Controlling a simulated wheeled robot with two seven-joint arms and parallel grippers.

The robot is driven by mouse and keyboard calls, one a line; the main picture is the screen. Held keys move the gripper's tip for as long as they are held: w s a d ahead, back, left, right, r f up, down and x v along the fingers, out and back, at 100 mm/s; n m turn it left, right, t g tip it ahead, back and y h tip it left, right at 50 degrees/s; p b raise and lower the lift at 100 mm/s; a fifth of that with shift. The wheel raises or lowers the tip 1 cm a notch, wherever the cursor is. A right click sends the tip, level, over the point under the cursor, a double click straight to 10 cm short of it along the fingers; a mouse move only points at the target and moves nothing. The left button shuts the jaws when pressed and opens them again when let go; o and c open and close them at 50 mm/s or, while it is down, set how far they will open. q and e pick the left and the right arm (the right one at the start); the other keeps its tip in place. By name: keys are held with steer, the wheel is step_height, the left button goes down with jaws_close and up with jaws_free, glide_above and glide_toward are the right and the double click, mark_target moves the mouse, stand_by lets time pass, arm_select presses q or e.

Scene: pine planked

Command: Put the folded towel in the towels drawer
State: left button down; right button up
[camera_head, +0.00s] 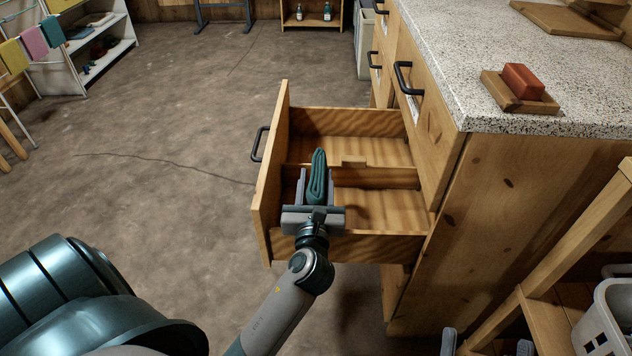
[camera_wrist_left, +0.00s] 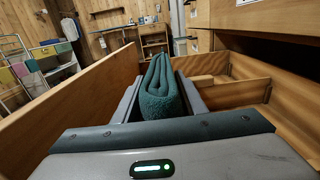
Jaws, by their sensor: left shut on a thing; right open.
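A folded dark green towel (camera_head: 318,178) is held upright between the fingers of my left gripper (camera_head: 315,190). It also shows in the left wrist view (camera_wrist_left: 160,90), pinched between the two fingers. The towel is over or inside the nearer compartment of the open wooden drawer (camera_head: 272,190), close to the drawer front. Its top reaches above the divider in the head view. I cannot tell whether it touches the drawer floor, as the gripper hides its lower end. My right gripper (camera_head: 487,345) shows only its two spread fingertips at the bottom edge, empty and open.
A divider (camera_head: 385,177) splits the drawer in two; the far compartment looks empty. The speckled countertop (camera_head: 460,60) holds a red block (camera_head: 523,82) on a wooden dish. A wooden rack (camera_head: 570,250) with a pale basket (camera_head: 605,325) stands at right. The floor left of the drawer is clear.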

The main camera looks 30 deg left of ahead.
arm_select(q)
steer(key=shift+f, duration=0.5)
stand_by(0.3)
steer(key=c, duration=1.1)
jaws_free()
steer(key=shift+r, duration=0.45)
steer(key=shift+s+d+r, duration=0.1)
steer(key=shift+s+d, duration=0.05)
steer(key=shift+s, duration=0.1)
steer(key=p+v, duration=0.1)
steer(key=v, duration=1)
steer(key=shift+s, duration=0.2)
arm_select(e)
steer(key=w+f+g, duration=0.1)
steer(key=f+g, duration=0.1)
steer(key=f, duration=0.1)
steer(key=shift+w+f+h, duration=0.1)
steer(key=shift+w+h, duration=0.3)
